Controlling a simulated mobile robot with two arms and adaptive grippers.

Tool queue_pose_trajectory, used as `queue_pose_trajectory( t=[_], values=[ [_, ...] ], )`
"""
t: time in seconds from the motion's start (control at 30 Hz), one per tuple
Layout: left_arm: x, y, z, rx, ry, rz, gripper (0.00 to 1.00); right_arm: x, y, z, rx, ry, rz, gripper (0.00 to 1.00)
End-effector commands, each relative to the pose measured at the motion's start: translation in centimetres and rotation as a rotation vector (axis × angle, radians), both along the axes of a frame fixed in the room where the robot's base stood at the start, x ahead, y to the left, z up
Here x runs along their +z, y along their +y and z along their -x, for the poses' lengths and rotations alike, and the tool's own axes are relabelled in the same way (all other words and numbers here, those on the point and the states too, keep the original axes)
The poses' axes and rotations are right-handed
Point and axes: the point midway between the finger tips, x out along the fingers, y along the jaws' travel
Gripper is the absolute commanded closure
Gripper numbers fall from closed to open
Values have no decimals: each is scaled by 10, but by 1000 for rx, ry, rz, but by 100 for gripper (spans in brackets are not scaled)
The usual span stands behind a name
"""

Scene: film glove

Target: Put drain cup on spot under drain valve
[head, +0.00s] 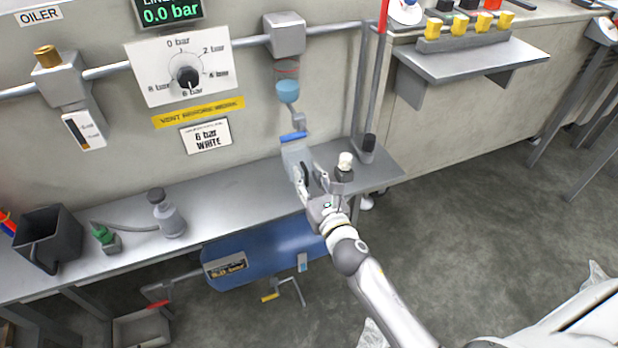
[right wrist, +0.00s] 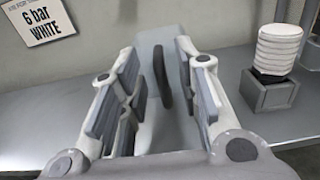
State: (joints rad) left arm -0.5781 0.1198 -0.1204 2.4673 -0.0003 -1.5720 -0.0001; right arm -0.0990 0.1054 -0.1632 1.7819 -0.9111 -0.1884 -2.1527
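The drain cup (head: 294,153) appears as a pale grey vessel on the steel shelf, below the drain valve (head: 298,121) of the blue filter bowl (head: 287,90). In the right wrist view the pale cup (right wrist: 150,42) has a dark upright handle (right wrist: 160,80). My right gripper (head: 311,182) is at the cup's near side. Its fingers (right wrist: 158,98) stand apart on both sides of the handle, with gaps visible. A blue strip (head: 293,137) shows at the cup's far edge; I cannot tell whether it marks the spot. My left gripper is not in view.
A white ribbed cap on a grey block (head: 344,168) stands close right of my gripper. A grey bottle (head: 167,215), a green fitting (head: 104,237) and a dark bin (head: 48,238) are at the left. The shelf (head: 235,182) between bottle and cup is clear.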

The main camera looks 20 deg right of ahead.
Motion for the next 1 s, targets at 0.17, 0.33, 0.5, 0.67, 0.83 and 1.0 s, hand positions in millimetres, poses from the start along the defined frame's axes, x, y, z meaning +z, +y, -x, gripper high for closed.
queue_pose_trajectory(
  t=[0.17,0.33,0.5,0.67,0.83,1.0],
  values=[
    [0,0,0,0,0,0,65,0,0,0,0,0,0,69],
    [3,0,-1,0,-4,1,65,2,0,6,0,3,-1,69],
    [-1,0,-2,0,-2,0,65,2,-1,32,1,3,-1,69],
    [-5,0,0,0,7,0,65,2,-2,63,-1,3,-2,69],
    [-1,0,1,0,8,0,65,2,-2,91,-1,3,-1,69],
    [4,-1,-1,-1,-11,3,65,2,-3,111,-1,2,-3,69]
  ],
)
